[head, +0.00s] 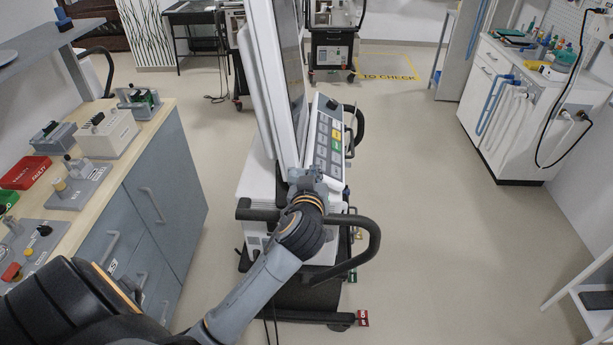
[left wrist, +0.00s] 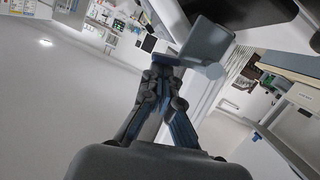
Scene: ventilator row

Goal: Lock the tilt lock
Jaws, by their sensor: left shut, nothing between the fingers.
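The ventilator (head: 262,195) stands in the middle of the head view, with its tall screen (head: 268,85) seen nearly edge-on and a keypad panel (head: 326,140) beside it. My left gripper (head: 318,178) is at the base of the screen, partly hidden by my own wrist. In the left wrist view its fingers (left wrist: 166,66) are shut and empty. A grey block with a rounded end (left wrist: 207,42) lies just beyond the fingertips; it may be the tilt lock. I cannot tell whether the fingers touch it, or its lock state. My right gripper is not in view.
Black handles (head: 362,240) curve out from the ventilator's near side. A white cabinet (head: 520,110) stands at right. Floor (head: 430,230) between ventilator and cabinet is clear.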

